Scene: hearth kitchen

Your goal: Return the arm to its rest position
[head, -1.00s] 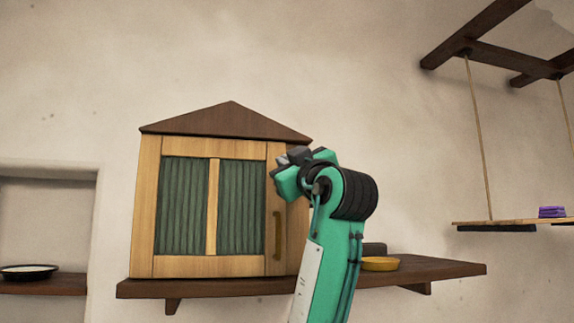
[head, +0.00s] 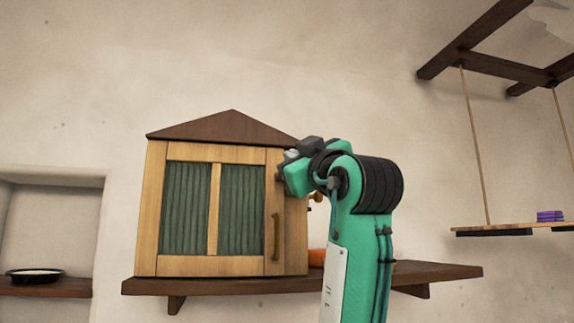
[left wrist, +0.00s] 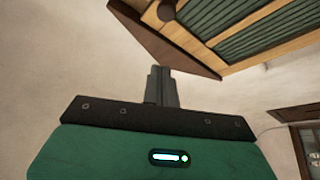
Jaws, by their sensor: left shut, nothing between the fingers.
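My left gripper (head: 294,160) is in front of the right side of a wooden cabinet (head: 214,266), in the upper middle of the head view. In the left wrist view its dark fingers (left wrist: 161,86) are together with nothing between them. The cabinet also shows in the left wrist view (left wrist: 213,62), beyond the fingers at the upper right. The cabinet has a peaked brown roof, green curtained panels and a brass handle (head: 276,237); its front looks closed. My green arm hides part of the shelf behind it. My right gripper is not in view.
The cabinet stands on a brown wall shelf (head: 440,272). An orange thing (head: 317,257) shows partly beside my arm. A hanging shelf (head: 505,229) at right carries a purple stack (head: 550,216). A dark dish (head: 35,275) sits in the left niche. Bare wall is above.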

